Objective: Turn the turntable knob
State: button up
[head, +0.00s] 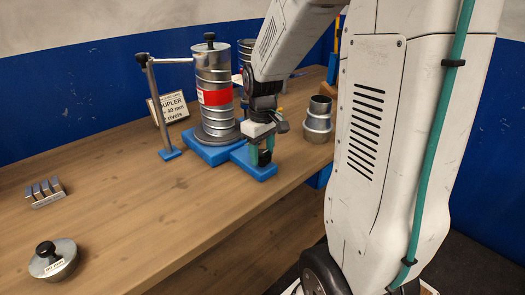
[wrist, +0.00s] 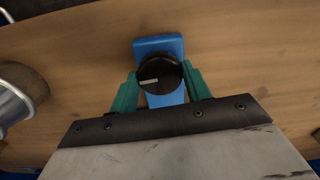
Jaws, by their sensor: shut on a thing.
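The turntable knob (wrist: 158,71) is a round black knob with a pale pointer mark, seen from above in the wrist view. It sits on a blue base plate (head: 253,168) that joins the turntable's blue base. My gripper (head: 262,152) points down over it, and its green fingers are shut on the knob from both sides. In the wrist view the pale mark points left. The spiral duct (head: 212,120), a ribbed metal cylinder with a red band, stands upright on the turntable behind and left of my gripper. In the head view the knob is mostly hidden by the fingers.
A post with an arm (head: 155,105) reaches to the duct top. A metal reducer (head: 318,120) stands right of my gripper. A lidded cap (head: 53,258) and a small metal rack (head: 46,192) lie at the left. The wooden bench (head: 150,220) is clear in front.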

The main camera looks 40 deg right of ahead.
aim_at(262, 154)
jog(key=shift+w, duration=0.1)
jog(key=o, duration=1)
notch_tip(262, 154, up, 8)
jog(key=shift+f, duration=0.1)
jog(key=shift+m+t, duration=0.7)
jog(key=s+a+r, duration=0.1)
jog(key=s+a, duration=0.3)
jog(key=s, duration=0.2)
jog(key=s+a+r, duration=0.1)
jog(key=s+a, duration=0.4)
jog(key=s, duration=0.2)
jog(key=s+a+r, duration=0.2)
jog(key=s+a, duration=0.3)
jog(key=s, duration=0.1)
jog(key=shift+s+a, duration=0.2)
